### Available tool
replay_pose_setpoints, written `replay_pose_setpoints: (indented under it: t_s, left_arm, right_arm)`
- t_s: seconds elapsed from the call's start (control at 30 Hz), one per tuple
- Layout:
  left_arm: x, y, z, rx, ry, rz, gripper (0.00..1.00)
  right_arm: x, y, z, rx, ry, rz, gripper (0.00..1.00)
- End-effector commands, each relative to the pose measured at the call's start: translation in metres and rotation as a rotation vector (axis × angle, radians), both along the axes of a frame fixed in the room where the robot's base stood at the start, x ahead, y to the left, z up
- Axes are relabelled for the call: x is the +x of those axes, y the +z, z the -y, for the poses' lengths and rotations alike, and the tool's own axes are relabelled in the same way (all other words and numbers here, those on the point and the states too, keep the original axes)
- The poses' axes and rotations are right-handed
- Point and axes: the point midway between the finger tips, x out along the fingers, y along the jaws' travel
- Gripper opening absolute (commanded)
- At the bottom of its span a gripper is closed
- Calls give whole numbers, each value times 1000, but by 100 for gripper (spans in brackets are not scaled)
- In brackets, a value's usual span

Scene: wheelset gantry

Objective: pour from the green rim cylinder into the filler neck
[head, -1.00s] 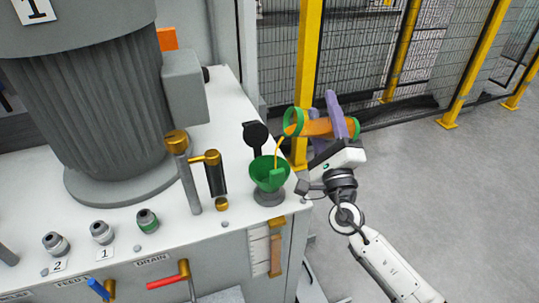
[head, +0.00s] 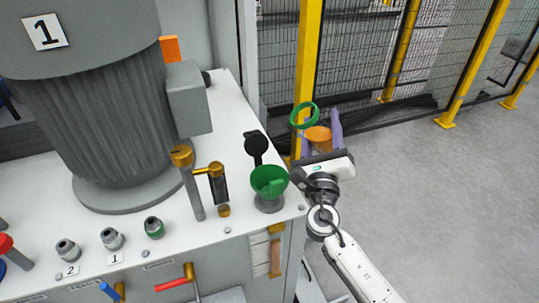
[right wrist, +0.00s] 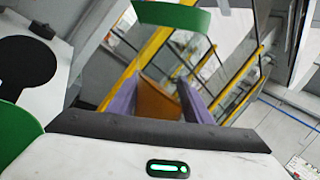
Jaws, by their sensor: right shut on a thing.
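The green rim cylinder (head: 304,116) is clear-walled, with orange contents in its lower part (head: 318,138). It stands near upright, rim up, just right of and above the filler neck (head: 268,204). A green funnel (head: 268,181) sits in the neck. No stream shows. My right gripper (head: 319,130) has purple fingers shut on the cylinder. In the right wrist view the green rim (right wrist: 172,16) is at the top, the orange contents (right wrist: 160,102) lie between the fingers, and part of the funnel (right wrist: 16,132) shows at the left edge. My left gripper is out of view.
A black cap (head: 256,145) stands open behind the funnel. A brass-topped pipe (head: 187,175) rises to its left, beside a large grey motor (head: 95,120). A sight gauge (head: 275,255) is on the tank front. A yellow post (head: 308,55) and mesh fence stand behind.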

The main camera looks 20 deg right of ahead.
Motion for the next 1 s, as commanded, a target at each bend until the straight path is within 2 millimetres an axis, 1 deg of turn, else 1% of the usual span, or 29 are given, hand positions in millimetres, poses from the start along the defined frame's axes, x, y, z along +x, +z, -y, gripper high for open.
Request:
replay_pose_setpoints:
  t_s: [0.03,0.17,0.23,0.5,0.53,0.57,0.7,0.87,1.0]
  left_arm:
    - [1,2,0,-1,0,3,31]
    - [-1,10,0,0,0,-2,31]
    - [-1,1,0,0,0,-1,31]
    - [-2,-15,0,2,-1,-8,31]
    - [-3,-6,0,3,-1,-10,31]
    - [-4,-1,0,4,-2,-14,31]
    - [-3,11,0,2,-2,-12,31]
    - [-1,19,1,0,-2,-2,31]
    - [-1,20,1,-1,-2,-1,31]
  right_arm:
    - [0,-10,4,68,-2,-4,12]
    - [0,-24,12,247,-2,0,12]
    - [0,-41,14,301,-1,2,12]
    - [0,-76,18,438,-1,5,12]
    - [0,-68,18,456,0,8,12]
    - [0,-64,18,473,0,8,12]
    - [0,-62,19,540,1,10,12]
    - [0,-61,19,601,2,10,12]
    - [0,-49,20,615,2,14,12]
